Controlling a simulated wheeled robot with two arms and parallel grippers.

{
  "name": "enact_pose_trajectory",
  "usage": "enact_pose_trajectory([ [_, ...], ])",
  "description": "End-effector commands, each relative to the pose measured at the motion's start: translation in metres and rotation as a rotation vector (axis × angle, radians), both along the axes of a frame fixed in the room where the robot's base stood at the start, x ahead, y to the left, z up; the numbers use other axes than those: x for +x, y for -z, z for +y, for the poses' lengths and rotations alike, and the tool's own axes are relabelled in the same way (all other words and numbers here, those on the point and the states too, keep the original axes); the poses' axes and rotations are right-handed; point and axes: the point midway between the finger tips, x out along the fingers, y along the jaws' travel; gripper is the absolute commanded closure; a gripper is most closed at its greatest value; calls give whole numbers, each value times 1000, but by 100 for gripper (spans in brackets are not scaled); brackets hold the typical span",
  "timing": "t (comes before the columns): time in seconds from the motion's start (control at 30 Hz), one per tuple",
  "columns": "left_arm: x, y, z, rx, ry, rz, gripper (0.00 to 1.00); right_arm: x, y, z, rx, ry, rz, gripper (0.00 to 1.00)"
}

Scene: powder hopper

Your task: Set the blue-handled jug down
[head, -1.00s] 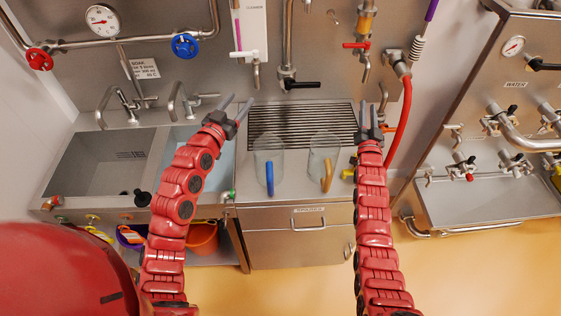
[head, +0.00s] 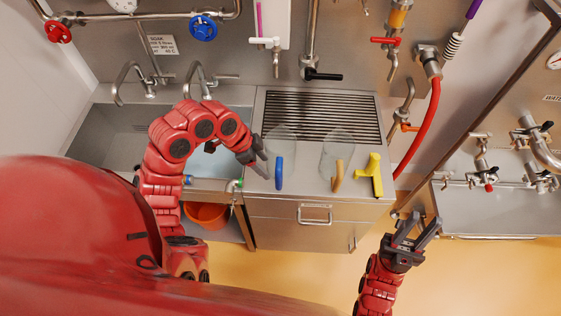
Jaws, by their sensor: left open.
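The blue-handled jug (head: 279,172) is clear and stands upright on the steel counter, in front of the slotted drain grate. Its blue handle faces me. My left gripper (head: 261,158) is open at the jug's left side, its fingers close to the jug wall and left of the handle. I cannot tell whether the fingers touch the jug. My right gripper (head: 420,232) is open and empty, out in front of the counter at the lower right, over the floor.
A second clear jug with a tan handle (head: 337,175) stands to the right. The drain grate (head: 322,112) is bare. A sink (head: 108,133) is at left, an orange bucket (head: 207,215) below. A red hose (head: 420,130) hangs at right.

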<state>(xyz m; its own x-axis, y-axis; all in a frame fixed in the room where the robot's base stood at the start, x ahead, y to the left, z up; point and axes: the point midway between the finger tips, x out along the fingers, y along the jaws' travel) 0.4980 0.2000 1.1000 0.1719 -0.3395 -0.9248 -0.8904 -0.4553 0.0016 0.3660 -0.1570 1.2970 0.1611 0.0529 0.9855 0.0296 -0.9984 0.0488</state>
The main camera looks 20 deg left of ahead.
Motion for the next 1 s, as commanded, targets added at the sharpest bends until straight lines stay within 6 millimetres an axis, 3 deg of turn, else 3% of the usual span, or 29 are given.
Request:
enact_pose_trajectory([
  [0.1, 4, 31, -11, -3, 2, 1, 38, 1, 12, 0, 0, -1, 1, 67],
  [0.2, 8, 48, -16, 0, 1, 0, 38, 1, 23, 0, 0, -1, 2, 67],
  [0.43, 11, 62, -23, 1, 0, -2, 38, 1, 33, 0, 0, -1, 3, 67],
  [0.7, 16, 101, -38, -1, -2, -1, 38, 1, 62, 0, 0, -1, 3, 67],
  [1.0, 19, 102, -40, -2, -5, -3, 38, 1, 62, 0, 0, -2, 3, 67],
])
